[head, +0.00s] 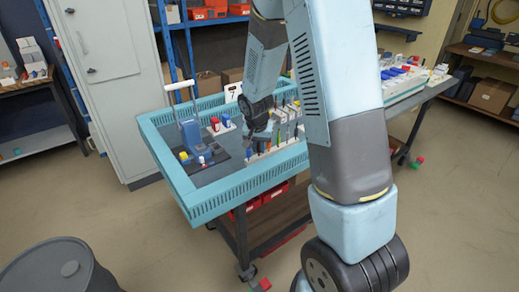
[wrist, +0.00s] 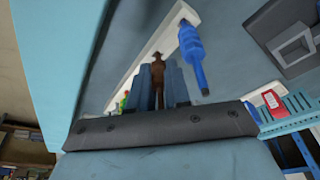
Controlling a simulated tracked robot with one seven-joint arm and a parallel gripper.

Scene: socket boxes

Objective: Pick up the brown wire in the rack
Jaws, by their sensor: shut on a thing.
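The brown wire (wrist: 158,72) stands upright between the two fingers of my gripper (wrist: 159,88) in the wrist view. The fingers are shut on it. Its lower end is hidden behind the gripper's front edge. The white rack (wrist: 140,57) runs diagonally behind it. In the head view my gripper (head: 263,133) is low over the rack (head: 272,154) inside the blue-rimmed tray. The brown wire is too small to make out there. Whether the wire is still seated in the rack cannot be told.
A blue wire (wrist: 194,58) stands close to the right of my fingers, and a green one (wrist: 124,101) shows to the left. The blue tray (head: 243,180) holds a blue device with a white handle (head: 189,135) at its left. A grey barrel (head: 62,270) stands front left.

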